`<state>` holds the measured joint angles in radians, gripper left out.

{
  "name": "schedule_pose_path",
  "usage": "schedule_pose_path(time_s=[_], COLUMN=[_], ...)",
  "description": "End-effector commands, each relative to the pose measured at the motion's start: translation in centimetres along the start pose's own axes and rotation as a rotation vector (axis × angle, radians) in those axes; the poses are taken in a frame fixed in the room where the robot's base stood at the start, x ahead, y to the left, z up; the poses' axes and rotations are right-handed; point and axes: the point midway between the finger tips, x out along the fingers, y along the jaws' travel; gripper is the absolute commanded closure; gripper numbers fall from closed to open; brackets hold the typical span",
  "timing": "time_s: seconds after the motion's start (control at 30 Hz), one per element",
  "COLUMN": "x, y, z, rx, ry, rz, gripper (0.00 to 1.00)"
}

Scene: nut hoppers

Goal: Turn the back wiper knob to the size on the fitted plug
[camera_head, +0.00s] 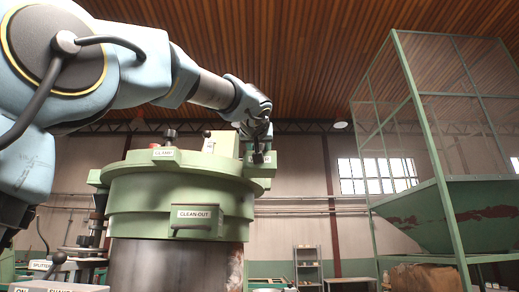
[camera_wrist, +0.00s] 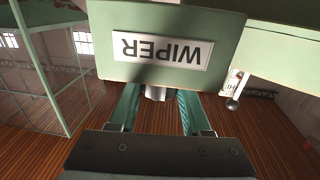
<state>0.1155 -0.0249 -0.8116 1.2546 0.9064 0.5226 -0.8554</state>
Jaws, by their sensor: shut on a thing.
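A pale green box with an upside-down "WIPER" label (camera_wrist: 160,50) fills the top of the wrist view. Below it, a short pale grey knob (camera_wrist: 157,93) sits between the two teal fingers of my gripper (camera_wrist: 158,97), which is shut on it. Most of the knob and any marks on it are hidden. In the head view my gripper (camera_head: 259,146) is at the green box (camera_head: 262,168) on the right rim of the round green bowl (camera_head: 180,190). Right of the label is a small white tag (camera_wrist: 235,79) with a round-ended metal pin (camera_wrist: 232,103); its lettering is unreadable. I cannot identify the fitted plug.
The bowl has a "CLAMP" label (camera_head: 164,153) and a "CLEAN-OUT" hatch (camera_head: 197,213). A green mesh-sided frame with a hopper (camera_head: 455,215) stands at the right. A shelf rack (camera_head: 308,268) is in the background. Open air lies between bowl and frame.

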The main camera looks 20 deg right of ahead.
Motion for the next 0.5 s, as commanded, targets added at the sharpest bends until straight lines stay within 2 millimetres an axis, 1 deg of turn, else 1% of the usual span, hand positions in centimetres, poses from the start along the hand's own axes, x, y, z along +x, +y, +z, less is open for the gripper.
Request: schedule_pose_path(time_s=[0.03,0.3,0.37,0.5], x=[-0.01,-0.01,-0.01,-0.02], y=[0.01,0.02,0.02,0.02], z=[-0.01,-0.01,-0.01,-0.01], rx=[0.000,0.000,0.000,0.000], ry=[0.000,0.000,0.000,0.000], rz=[0.000,0.000,0.000,0.000], gripper=[0.63,0.94,1.00,1.00])
